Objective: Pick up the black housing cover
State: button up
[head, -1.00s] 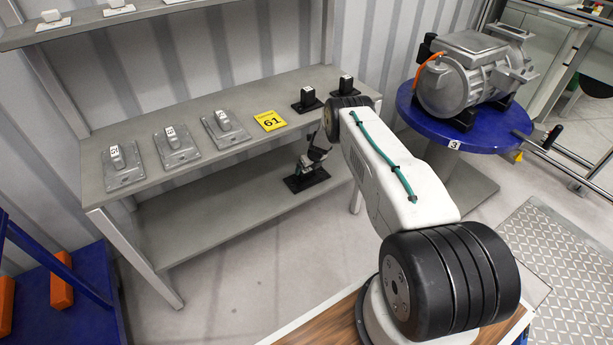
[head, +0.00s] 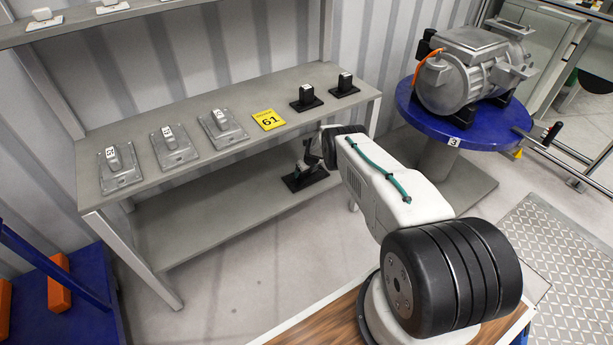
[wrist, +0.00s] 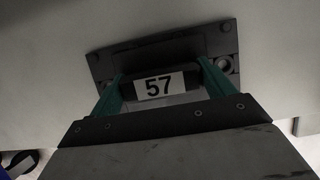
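A black housing cover (wrist: 207,40) with a flat plate and a raised handle labelled 57 lies on the lower shelf. In the head view this cover (head: 291,183) is partly hidden by my gripper (head: 304,172). In the wrist view the two green fingers of my gripper (wrist: 160,82) stand on either side of the labelled handle. The fingers are close to the handle's sides, but I cannot tell whether they touch it. Two more black covers stand on the upper shelf, one left (head: 306,98) and one right (head: 344,86).
The upper shelf (head: 215,160) lies above the lower shelf (head: 200,215) and bears several grey covers and a yellow 61 sign (head: 268,120). A blue round table (head: 430,125) with a grey machine (head: 468,70) stands to the right. The floor in front of the shelving is clear.

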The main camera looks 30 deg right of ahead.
jog(key=c, duration=0.4)
jog(key=shift+o, duration=0.2)
jog(key=shift+d, duration=0.1)
jog(key=shift+r, duration=0.15)
